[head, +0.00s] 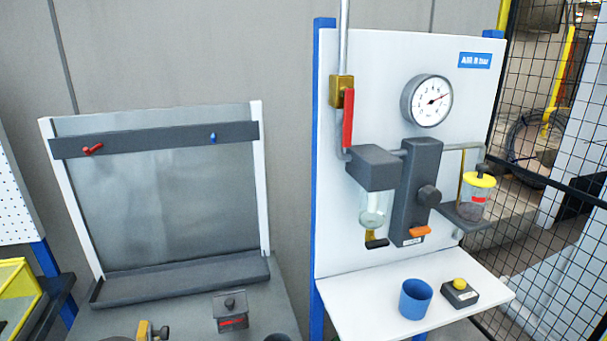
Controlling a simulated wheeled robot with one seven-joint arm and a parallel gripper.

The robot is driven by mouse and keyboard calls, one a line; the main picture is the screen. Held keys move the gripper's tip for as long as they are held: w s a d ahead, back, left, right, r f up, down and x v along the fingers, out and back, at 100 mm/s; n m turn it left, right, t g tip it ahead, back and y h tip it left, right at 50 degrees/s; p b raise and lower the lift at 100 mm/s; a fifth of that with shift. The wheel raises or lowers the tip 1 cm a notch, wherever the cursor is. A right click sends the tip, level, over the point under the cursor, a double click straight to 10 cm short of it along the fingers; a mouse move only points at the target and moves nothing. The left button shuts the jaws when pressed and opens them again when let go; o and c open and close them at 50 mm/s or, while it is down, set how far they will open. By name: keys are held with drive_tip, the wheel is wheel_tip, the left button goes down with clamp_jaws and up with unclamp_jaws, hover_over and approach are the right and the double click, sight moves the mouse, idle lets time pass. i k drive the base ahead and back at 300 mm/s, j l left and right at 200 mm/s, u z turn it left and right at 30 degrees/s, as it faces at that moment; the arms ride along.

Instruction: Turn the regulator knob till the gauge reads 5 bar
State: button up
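The round white gauge (427,101) is on the upright white panel in the head view. The dark regulator block (413,170) is mounted below the gauge. The dark round regulator knob (429,196) sticks out from the front of this block. An orange tab (420,231) is at the block's lower end. My gripper is not in view, and nothing touches the knob.
A red valve handle (348,117) hangs beside the pipe, left of the gauge. A clear bowl unit (374,208) and a yellow-lidded jar (477,194) flank the regulator. A blue cup (415,299) and a yellow button box (460,292) stand on the shelf below.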

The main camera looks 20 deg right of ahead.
sight(430, 196)
drive_tip(key=z, duration=1.25)
